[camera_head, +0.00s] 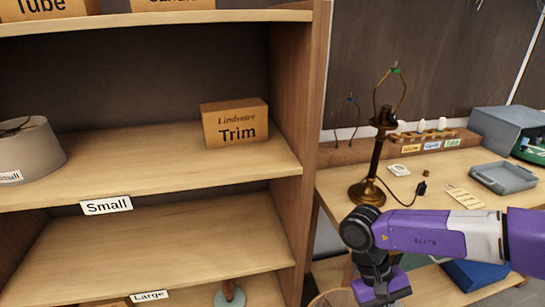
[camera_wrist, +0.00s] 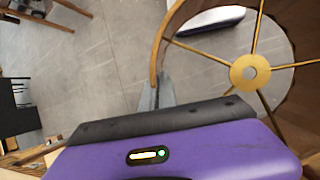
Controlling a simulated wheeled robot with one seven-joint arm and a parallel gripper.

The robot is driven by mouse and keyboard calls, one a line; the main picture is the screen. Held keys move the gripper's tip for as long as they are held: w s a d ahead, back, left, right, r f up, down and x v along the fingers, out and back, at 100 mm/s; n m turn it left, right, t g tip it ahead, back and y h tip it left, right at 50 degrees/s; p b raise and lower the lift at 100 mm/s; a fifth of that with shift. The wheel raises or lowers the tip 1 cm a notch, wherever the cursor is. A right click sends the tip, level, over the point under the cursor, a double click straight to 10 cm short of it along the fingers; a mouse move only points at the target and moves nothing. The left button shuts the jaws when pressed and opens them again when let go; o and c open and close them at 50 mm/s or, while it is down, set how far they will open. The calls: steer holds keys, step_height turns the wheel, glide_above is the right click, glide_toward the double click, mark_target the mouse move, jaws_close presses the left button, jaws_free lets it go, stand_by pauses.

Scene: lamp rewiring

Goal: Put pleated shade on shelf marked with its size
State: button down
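A shade (camera_wrist: 287,118) with a tan rim, brown inside and brass spokes with a hub fills the right of the wrist view. Its pleats and any size tag cannot be made out. My gripper (camera_wrist: 157,92) appears shut on the shade's rim. In the head view my gripper (camera_head: 380,292) is low, right of the shelf unit, and only a bit of the shade's rim (camera_head: 325,299) shows beside it. The middle shelf (camera_head: 170,165) has a "Small" label (camera_head: 107,205) on its front edge. The shelf below (camera_head: 150,250) has a "Large" label (camera_head: 149,296) beneath its surface.
A grey shade (camera_head: 28,150) tagged "Small" and a "Trim" box (camera_head: 236,123) stand on the middle shelf, with free room between. The shelf below looks clear. An upright side panel (camera_head: 307,150) separates the shelves from the workbench (camera_head: 335,190) with a lamp base (camera_head: 367,191).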

steer(key=s+a+f, duration=0.2)
steer(key=a+f, duration=0.5)
steer(key=f, duration=0.3)
steer(key=shift+a, duration=0.2)
steer(key=shift+s+f, duration=0.1)
